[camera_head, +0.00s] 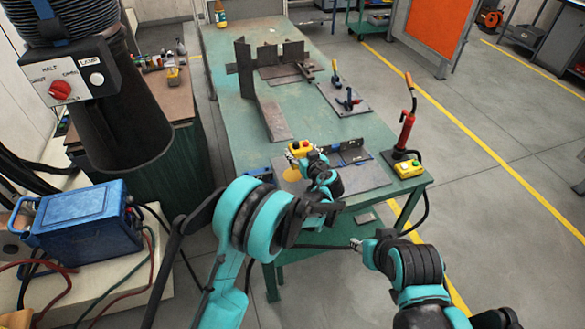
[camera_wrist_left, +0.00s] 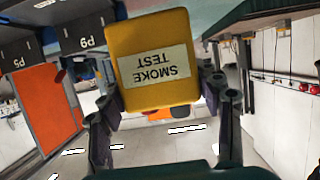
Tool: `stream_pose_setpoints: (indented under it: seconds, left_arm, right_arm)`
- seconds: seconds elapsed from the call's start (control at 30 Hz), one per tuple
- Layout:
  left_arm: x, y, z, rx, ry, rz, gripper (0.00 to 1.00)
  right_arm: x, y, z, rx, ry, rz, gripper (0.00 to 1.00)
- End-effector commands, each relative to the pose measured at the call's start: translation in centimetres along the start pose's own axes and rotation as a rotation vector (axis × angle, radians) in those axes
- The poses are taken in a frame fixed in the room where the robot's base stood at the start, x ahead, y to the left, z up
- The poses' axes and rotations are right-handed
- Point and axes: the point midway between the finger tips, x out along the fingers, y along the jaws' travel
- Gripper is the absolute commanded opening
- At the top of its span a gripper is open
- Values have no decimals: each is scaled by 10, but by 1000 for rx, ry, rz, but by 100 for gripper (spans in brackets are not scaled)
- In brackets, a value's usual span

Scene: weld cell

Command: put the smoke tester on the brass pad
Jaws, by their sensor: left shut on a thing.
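The smoke tester (camera_wrist_left: 154,60) is a yellow box with a "SMOKE TEST" label, upside down in the left wrist view. My left gripper (camera_wrist_left: 160,95) is shut on it, with a finger at each side. In the head view the smoke tester (camera_head: 299,148) shows at the tip of my left gripper (camera_head: 306,157), over the near part of the green table. A round brass-coloured pad (camera_head: 291,174) lies below it, partly hidden by the gripper. I cannot tell the exact gap between them. My right gripper (camera_head: 357,244) is in front of the table's near edge; its jaws are too small to read.
The green table (camera_head: 222,50) bears upright steel plates (camera_head: 245,68), a clamp board (camera_head: 345,98) and a dark angle piece (camera_head: 352,152). A red lever tool (camera_head: 405,132) and a yellow button box (camera_head: 409,169) stand at the near right corner. A blue machine (camera_head: 88,220) is at left.

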Motion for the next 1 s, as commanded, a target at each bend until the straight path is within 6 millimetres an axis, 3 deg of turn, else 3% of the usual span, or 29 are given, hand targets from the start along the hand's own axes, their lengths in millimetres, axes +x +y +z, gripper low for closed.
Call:
stream_pose_setpoints:
  seconds: [0.1,0.23,0.37,0.6,0.83,0.87,0.9,1.0]
  left_arm:
    - [10,-19,10,1,1,-1,11]
    - [13,-27,13,2,2,2,11]
    - [16,-28,20,2,1,2,11]
    - [27,-28,52,2,1,2,11]
    - [27,-28,51,1,1,2,11]
    - [27,-28,52,1,0,2,72]
    - [27,-28,52,1,0,2,82]
    - [27,-28,51,1,0,2,85]
  right_arm:
    - [7,0,5,0,0,0,40]
    - [9,0,6,0,0,0,40]
    - [12,0,8,0,0,0,40]
    - [25,0,18,0,0,0,40]
    - [23,0,16,0,0,0,40]
    - [23,0,16,0,0,0,40]
    - [23,0,16,0,0,0,40]
    - [23,0,16,0,0,0,40]
